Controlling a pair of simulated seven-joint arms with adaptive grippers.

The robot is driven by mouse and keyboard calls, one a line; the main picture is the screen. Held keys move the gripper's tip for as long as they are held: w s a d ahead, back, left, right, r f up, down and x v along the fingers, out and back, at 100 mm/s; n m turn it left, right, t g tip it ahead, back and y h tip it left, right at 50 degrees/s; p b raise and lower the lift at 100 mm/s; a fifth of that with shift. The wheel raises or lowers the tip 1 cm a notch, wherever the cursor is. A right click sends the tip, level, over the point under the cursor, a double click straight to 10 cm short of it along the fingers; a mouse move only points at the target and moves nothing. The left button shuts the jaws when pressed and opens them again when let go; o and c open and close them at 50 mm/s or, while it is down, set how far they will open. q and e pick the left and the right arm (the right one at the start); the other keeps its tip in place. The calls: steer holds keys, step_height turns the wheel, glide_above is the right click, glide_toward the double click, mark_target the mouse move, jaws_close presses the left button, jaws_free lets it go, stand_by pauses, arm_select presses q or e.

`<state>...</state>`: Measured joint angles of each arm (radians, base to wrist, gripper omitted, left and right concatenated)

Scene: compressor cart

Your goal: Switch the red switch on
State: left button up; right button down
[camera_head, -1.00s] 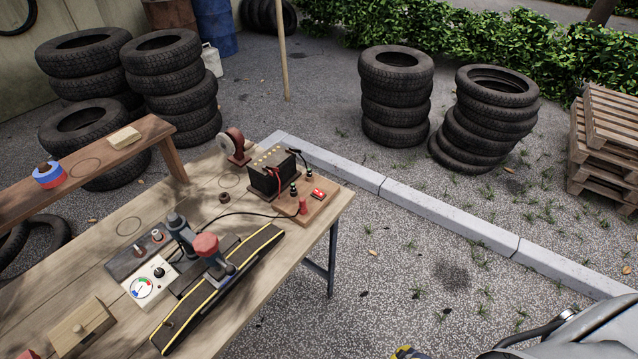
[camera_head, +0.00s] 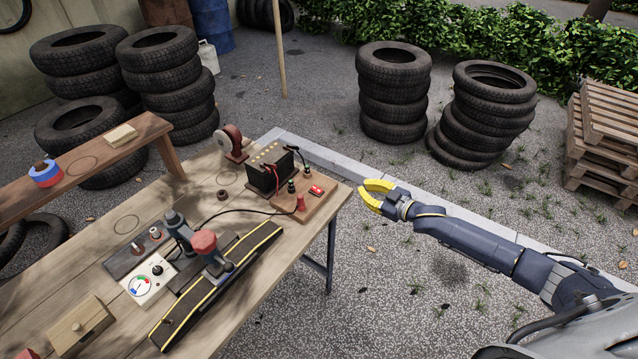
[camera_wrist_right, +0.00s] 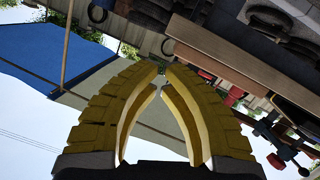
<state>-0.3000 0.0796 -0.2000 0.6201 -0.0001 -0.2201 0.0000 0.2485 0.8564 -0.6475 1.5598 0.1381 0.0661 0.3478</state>
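The red switch (camera_head: 316,190) is a small red rocker with a pale mark, set on a wooden board (camera_head: 318,206) at the table's right end in the head view. Its on or off position is too small to tell. My right gripper (camera_head: 362,188) has yellow fingers and is beside the table's right edge, a little right of the switch and apart from it. In the right wrist view its fingertips (camera_wrist_right: 161,68) nearly meet, with nothing between them. My left gripper is not in view.
A dark battery (camera_head: 269,170) with cables stands behind the switch, and a red post (camera_head: 301,203) is left of it. A clamp with a red knob (camera_head: 203,242) and a gauge panel (camera_head: 150,279) lie further left on the table (camera_head: 110,245). Open ground is right of the table.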

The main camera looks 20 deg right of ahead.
steer(key=s+a+r+m+y, duration=0.1)
steer(key=s+a+r+y, duration=0.2)
steer(key=a+r, duration=0.4)
steer(key=shift+s+a+m+y, duration=0.3)
steer(key=shift+a+y, duration=0.15)
steer(key=shift+y, duration=0.05)
glide_above(319, 190)
steer(key=shift+s+d+f, duration=0.2)
steer(key=shift+s+d, duration=0.1)
steer(key=shift+s, duration=0.15)
steer(key=shift+w+a+f, duration=0.15)
steer(key=shift+f, duration=0.35)
steer(key=shift+w+a+f, duration=0.1)
steer(key=shift+w+f, duration=0.05)
steer(key=shift+f, duration=0.3)
steer(key=shift+w+a+f, duration=0.1)
steer(key=shift+w+f, duration=0.05)
steer(key=shift+f, duration=0.9)
